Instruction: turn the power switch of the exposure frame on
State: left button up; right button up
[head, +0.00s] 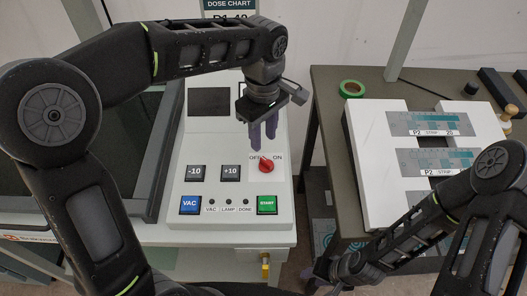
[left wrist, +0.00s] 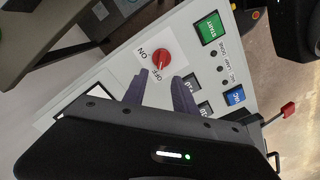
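The power switch is a round red knob (head: 265,166) on a white patch of the sloped white control panel (head: 283,205), between the labels OFF and ON. The knob also shows in the left wrist view (left wrist: 160,60); its pointer direction is too small to be sure of. My left gripper (head: 262,145) has its purple fingers pointing down at the panel, just behind the knob in the head view. In the left wrist view the fingers (left wrist: 161,76) are apart with nothing between them, and the knob lies just past their tips. My right gripper (head: 322,275) is low at the bottom, partly hidden.
The panel bears -10 and +10 keys (head: 230,172), a blue VAC button (head: 190,205), a green START button (head: 267,204) and a dark display (head: 209,101). A side table at right holds a white stand (head: 370,135) with strips and green tape (head: 352,89).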

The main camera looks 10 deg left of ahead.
aim_at(263, 158)
pick_arm(q)
notch_tip(263, 158, down, 7)
jog(key=shift+f, duration=0.1)
dwell(0.3)
grip_shut()
dwell(0.5)
